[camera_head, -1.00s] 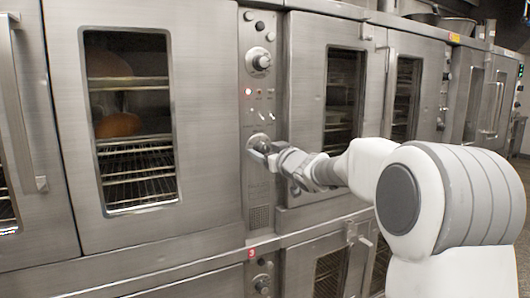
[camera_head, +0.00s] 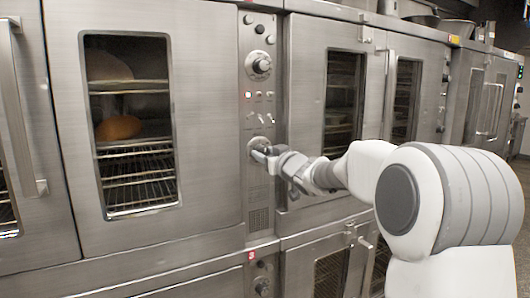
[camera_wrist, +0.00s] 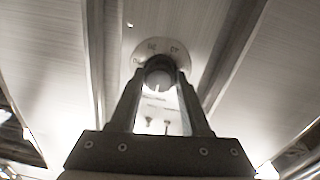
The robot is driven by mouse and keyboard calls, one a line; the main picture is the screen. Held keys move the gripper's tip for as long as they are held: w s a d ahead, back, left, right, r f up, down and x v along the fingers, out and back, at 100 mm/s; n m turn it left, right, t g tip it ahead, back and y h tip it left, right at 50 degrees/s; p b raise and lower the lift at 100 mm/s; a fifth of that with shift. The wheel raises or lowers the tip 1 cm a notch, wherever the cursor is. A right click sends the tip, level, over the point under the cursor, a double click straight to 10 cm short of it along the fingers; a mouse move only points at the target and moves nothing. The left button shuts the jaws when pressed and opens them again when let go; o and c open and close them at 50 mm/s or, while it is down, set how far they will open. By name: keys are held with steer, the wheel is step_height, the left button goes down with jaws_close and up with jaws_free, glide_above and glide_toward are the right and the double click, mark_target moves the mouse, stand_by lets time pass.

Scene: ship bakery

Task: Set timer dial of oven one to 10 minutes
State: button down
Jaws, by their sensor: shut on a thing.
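The timer dial (camera_head: 258,144) is the lower round dial on the steel control panel between the oven doors in the head view. My gripper (camera_head: 262,152) reaches it from the right and covers part of it. In the wrist view the dial's pale scale plate (camera_wrist: 173,50) shows behind the fingertips, with a few marks too blurred to read surely. My gripper (camera_wrist: 158,77) is shut on the dial's knob (camera_wrist: 158,78), one finger on each side. The exact setting of the dial cannot be read.
An upper dial (camera_head: 259,65), a red light and small switches (camera_head: 259,97) sit above on the same panel. A windowed oven door (camera_head: 213,150) with bread inside is to the left. Another oven door (camera_head: 305,130) stands close to the right, beside my arm.

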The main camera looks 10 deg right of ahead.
steer(key=m+p, duration=0.1)
steer(key=p, duration=0.1)
steer(key=m+p, duration=0.1)
steer(key=p, duration=0.1)
steer(key=shift+r+m+p, duration=0.3)
steer(key=shift+r, duration=0.05)
steer(key=shift+d+m+p, duration=0.1)
steer(key=shift+m+p, duration=0.8)
steer(key=shift+p, duration=0.35)
steer(key=m+p, duration=0.3)
steer(key=shift+f+p, duration=0.1)
steer(key=shift+p, duration=0.2)
steer(key=shift+f+m+p, duration=0.2)
steer(key=shift+m+p, duration=0.6)
steer(key=shift+p, duration=0.05)
steer(key=shift+g, duration=0.3)
steer(key=shift+c, duration=1.8)
jaws_free()
